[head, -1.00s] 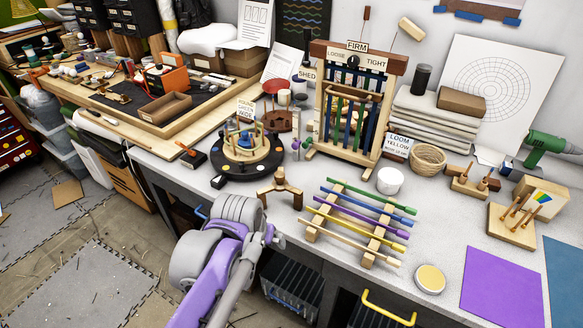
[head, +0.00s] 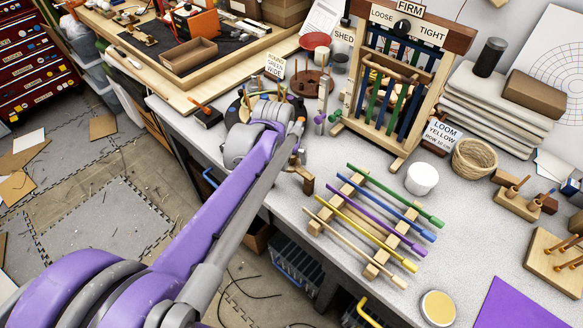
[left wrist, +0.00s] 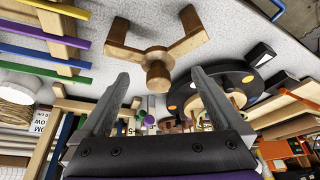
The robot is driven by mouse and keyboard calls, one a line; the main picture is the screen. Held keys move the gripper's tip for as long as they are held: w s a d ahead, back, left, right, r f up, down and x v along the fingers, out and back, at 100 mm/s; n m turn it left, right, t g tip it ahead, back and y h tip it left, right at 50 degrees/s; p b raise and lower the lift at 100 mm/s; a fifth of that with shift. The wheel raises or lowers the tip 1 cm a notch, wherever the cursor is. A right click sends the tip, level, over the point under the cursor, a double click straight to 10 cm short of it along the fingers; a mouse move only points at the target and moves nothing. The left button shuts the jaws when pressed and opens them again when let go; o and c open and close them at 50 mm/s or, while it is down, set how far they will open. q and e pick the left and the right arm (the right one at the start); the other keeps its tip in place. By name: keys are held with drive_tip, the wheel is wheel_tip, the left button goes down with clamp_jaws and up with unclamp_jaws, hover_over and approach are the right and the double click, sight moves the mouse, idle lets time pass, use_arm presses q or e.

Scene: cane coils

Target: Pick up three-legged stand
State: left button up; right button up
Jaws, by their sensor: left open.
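The three-legged stand is brown wood with a round central knob. In the left wrist view the stand (left wrist: 132,55) is seen whole, upper centre, just beyond my fingertips. In the head view only part of the stand (head: 307,183) shows; my left arm hides the rest. My left gripper (left wrist: 160,74) is open, its two grey fingers spread on either side of the knob in the picture, with nothing between them. I cannot tell whether they touch the stand. My right gripper is in neither view.
A rack with coloured rods (head: 368,245) lies right of the stand. A dark round turntable (left wrist: 237,82) is close to the stand, partly behind my arm in the head view.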

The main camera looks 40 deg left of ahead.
sight(291, 160)
use_arm(q)
drive_tip(key=x, duration=0.5)
drive_tip(key=shift+w+f, duration=0.15)
drive_tip(key=shift+w, duration=0.35)
clamp_jaws()
